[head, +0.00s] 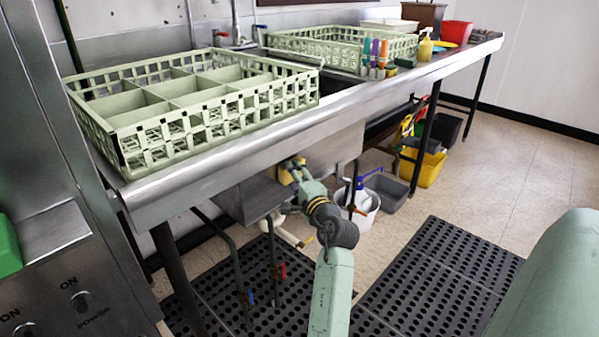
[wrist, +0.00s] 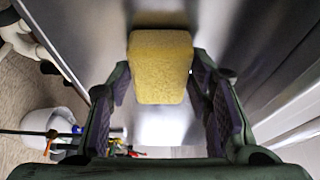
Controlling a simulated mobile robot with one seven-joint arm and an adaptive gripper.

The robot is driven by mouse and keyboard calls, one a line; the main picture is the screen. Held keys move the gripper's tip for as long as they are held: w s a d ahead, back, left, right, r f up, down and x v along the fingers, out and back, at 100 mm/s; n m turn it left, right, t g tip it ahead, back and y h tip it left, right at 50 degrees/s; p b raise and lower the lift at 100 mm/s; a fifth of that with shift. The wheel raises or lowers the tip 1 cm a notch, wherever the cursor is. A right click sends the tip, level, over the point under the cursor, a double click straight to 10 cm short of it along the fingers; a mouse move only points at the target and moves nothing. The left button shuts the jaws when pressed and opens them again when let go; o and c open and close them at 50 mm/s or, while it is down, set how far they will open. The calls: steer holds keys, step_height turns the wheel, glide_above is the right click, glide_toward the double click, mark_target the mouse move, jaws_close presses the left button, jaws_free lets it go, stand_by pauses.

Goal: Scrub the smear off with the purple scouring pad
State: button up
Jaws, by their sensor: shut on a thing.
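My gripper (head: 296,170) is below the front edge of the steel counter, by the outer wall of the sink basin. In the wrist view my gripper (wrist: 160,76) is shut on a yellow sponge-like block (wrist: 160,62), its fingers on either side. The block also shows as a yellow patch at the gripper's tip in the head view (head: 285,174). I see only yellow faces on it; no purple side shows. A dark brownish patch (wrist: 160,18), possibly the smear, lies on the steel just beyond the block. I cannot tell whether the block touches the steel.
Pale green dish racks (head: 215,125) stand on the counter (head: 230,155). Coloured-handled tools (head: 375,52) and a yellow bottle (head: 425,46) stand farther back. A white bucket (head: 360,212), grey tub (head: 390,190) and yellow bucket (head: 428,168) are below. Pipes and counter legs are near my arm.

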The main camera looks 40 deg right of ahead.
steer(key=shift+s+a+p, duration=0.15)
steer(key=shift+a+p, duration=0.6)
steer(key=shift+a, duration=1.4)
steer(key=shift+s+a+p, duration=0.15)
steer(key=shift+a+p, duration=0.55)
steer(key=shift+a, duration=1.45)
steer(key=s+b, duration=0.1)
steer(key=s, duration=0.5)
steer(key=shift+d, duration=0.35)
steer(key=shift+s, duration=0.1)
steer(key=s+b, duration=0.1)
steer(key=s, duration=0.2)
steer(key=shift+d, duration=0.1)
steer(key=shift+f, duration=0.15)
